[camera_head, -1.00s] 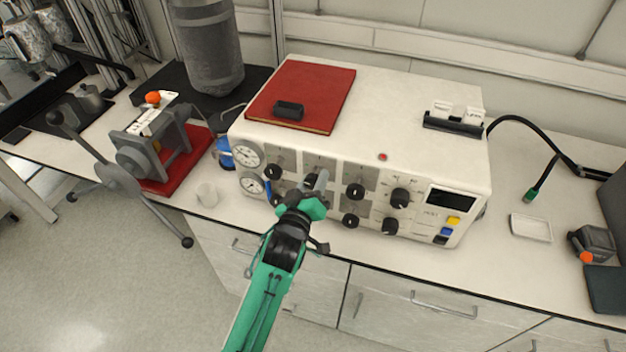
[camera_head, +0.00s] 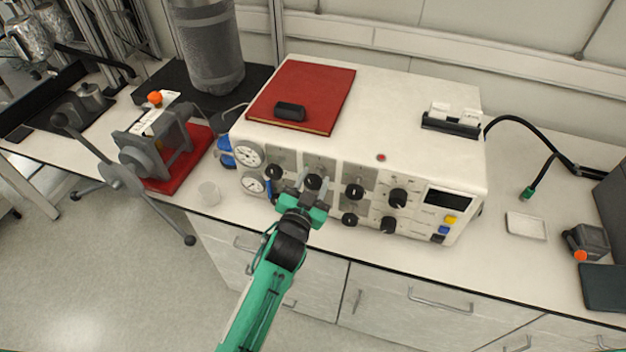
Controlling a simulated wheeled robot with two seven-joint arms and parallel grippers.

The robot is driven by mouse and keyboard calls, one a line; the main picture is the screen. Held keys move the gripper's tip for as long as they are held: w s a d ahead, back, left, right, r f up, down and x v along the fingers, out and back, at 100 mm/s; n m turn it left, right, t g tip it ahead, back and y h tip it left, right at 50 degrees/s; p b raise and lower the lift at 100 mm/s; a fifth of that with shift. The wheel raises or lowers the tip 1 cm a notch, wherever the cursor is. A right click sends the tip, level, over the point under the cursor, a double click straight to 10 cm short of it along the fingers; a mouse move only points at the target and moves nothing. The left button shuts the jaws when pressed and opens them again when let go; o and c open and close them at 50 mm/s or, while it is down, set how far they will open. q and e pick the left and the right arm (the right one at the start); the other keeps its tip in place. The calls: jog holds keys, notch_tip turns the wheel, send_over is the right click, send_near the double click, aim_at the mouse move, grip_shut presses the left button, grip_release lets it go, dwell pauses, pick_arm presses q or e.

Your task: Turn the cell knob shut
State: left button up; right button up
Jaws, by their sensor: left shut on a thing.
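The white control box (camera_head: 400,95) stands on the bench with several black knobs on its front. My left gripper (camera_head: 312,186) is at the front panel, shut on a black knob (camera_head: 313,181) in the upper row, second from the left. The fingers lie on either side of this knob, and its top shows between them. The panel labels are too small to read, so I cannot tell by name which is the cell knob. The panel just below the held knob is hidden by my gripper. My right gripper is not in view.
Other knobs sit close by, at the left (camera_head: 275,171) and right (camera_head: 354,191). Two gauges (camera_head: 249,154) are at the panel's left end. A red book (camera_head: 315,85) lies on the box.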

pick_arm(q)
jog(key=m, duration=0.5)
jog(key=shift+m, duration=0.3)
dwell(0.4)
jog(key=o, duration=1)
jog(key=shift+c, duration=0.2)
jog(key=shift+s+a+f, duration=0.1)
jog(key=shift+s+a, duration=0.05)
jog(key=shift+s, duration=0.25)
jog(key=b+v, duration=0.4)
jog(key=v, duration=0.9)
